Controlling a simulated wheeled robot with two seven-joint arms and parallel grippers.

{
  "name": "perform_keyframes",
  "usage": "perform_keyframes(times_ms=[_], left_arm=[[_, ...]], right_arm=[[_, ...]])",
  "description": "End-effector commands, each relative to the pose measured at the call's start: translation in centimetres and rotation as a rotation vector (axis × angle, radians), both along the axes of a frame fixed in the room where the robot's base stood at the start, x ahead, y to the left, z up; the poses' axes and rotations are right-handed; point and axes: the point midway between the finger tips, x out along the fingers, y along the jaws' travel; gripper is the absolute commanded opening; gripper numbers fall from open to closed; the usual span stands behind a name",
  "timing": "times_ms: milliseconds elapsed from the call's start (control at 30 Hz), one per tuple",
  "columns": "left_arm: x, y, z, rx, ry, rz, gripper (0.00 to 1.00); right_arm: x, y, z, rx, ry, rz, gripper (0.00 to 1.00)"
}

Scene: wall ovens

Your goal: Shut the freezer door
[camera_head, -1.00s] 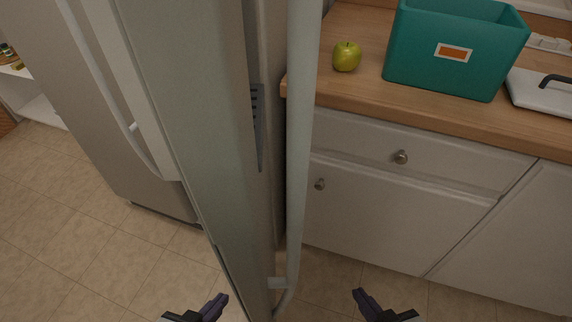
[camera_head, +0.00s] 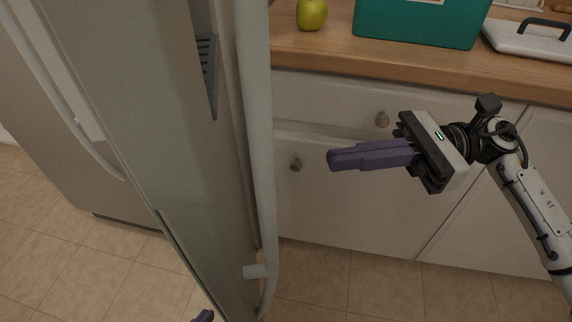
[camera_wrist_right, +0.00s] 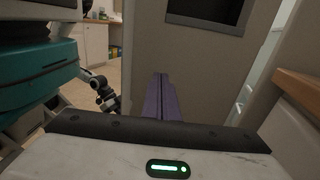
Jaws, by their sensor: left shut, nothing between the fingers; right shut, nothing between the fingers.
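The freezer door (camera_head: 150,130) stands open in the head view, swung out toward me with its edge facing me. Its long pale handle (camera_head: 258,150) runs down the right side, and a dark dispenser grille (camera_head: 208,75) shows on its outer face. My right gripper (camera_head: 332,160) is shut and empty, to the right of the handle and apart from it, with its purple fingers pointing left. In the right wrist view, the shut fingers (camera_wrist_right: 160,78) point at the grey door face with its dark dispenser recess (camera_wrist_right: 208,12). My left gripper (camera_head: 204,316) shows only a fingertip at the bottom edge, left of the door's lower end.
White cabinets (camera_head: 340,205) with round knobs stand to the right under a wooden countertop (camera_head: 420,65). Another fridge door (camera_head: 50,140) stands at left. Tiled floor is clear.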

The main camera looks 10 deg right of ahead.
Motion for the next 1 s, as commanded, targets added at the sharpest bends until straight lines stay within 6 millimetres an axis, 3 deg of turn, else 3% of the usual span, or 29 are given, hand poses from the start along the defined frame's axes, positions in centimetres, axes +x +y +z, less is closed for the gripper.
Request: perform_keyframes(times_ms=[600, 800, 1000], left_arm=[[0.3, 0.2, 0.7, 0.017, 0.002, -0.010, 0.00], [0.4, 0.2, 0.7, 0.021, 0.003, -0.011, 0.00], [0.3, 0.3, 0.7, 0.021, 0.003, -0.011, 0.00]], right_arm=[[-0.8, 11.5, 0.3, 0.007, 0.002, 0.003, 0.00], [-0.8, 13.3, 0.2, 0.006, 0.002, 0.002, 0.00], [-0.8, 13.6, 0.1, 0.005, 0.002, 0.000, 0.00]])
